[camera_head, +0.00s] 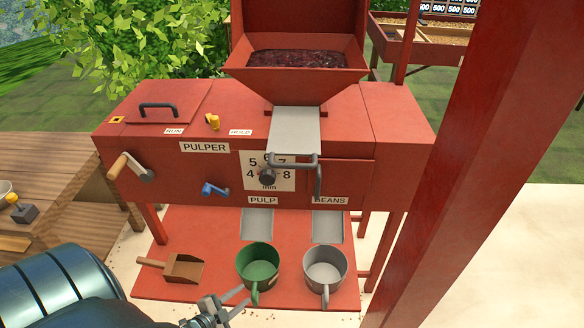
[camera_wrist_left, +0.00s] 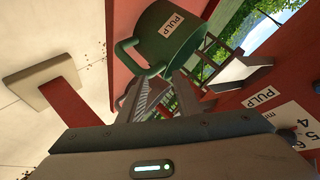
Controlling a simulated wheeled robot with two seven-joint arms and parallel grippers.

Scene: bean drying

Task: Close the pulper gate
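The red pulper (camera_head: 205,148) stands in the middle of the head view. Its gate looks like the grey plate (camera_head: 294,128) that sticks out below the red hopper (camera_head: 300,75). A dark bar handle (camera_head: 293,160) is at the plate's front end, above the numbered dial (camera_head: 267,176). My left gripper (camera_head: 245,298) is low in the head view, beside the green pulp mug (camera_head: 258,268) and well below the gate handle. Its fingers (camera_wrist_left: 165,95) are apart and look empty in the left wrist view, near the green mug (camera_wrist_left: 170,35). My right gripper is out of view.
A grey mug (camera_head: 325,268) stands right of the green one on the red base (camera_head: 215,228). A brown scoop (camera_head: 178,267) lies at its left. A thick red post (camera_head: 470,130) rises on the right. A crank (camera_head: 130,168) and blue lever (camera_head: 214,188) project from the front.

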